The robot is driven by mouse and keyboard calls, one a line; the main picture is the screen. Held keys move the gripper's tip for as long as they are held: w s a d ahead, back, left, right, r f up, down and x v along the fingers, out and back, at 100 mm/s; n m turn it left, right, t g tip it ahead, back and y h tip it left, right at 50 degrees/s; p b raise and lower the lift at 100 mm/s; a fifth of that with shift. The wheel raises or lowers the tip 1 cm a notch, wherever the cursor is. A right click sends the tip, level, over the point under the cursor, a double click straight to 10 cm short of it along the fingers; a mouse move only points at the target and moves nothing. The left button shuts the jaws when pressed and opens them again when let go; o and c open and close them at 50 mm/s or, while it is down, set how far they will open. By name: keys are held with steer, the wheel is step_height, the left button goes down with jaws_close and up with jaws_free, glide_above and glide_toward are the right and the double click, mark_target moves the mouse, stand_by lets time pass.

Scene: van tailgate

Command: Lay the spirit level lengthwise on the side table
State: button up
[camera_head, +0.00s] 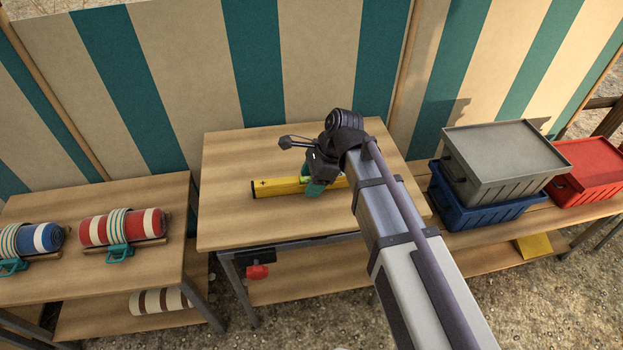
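The spirit level is a yellow bar (277,188) at the middle table (235,228), running roughly left to right, parallel to the table's long edge. Its left half shows clearly; its right part is hidden behind my gripper and arm. My gripper (314,188) is over the level's middle, with a teal-green finger part in front of it. Whether the fingers are closed on the level is hidden. I cannot tell whether the level rests on the tabletop or is just above it.
Left, a lower table (60,285) holds a blue roll (38,239) and a red roll (122,227) on stands. Right, a grey crate (505,165) sits on a blue crate (480,215), beside a red crate (590,170). A striped cloth wall (180,70) stands behind. The middle table's left side is clear.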

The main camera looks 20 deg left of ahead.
steer(key=p+v, duration=1)
steer(key=v, duration=0.1)
steer(key=shift+r, duration=0.1)
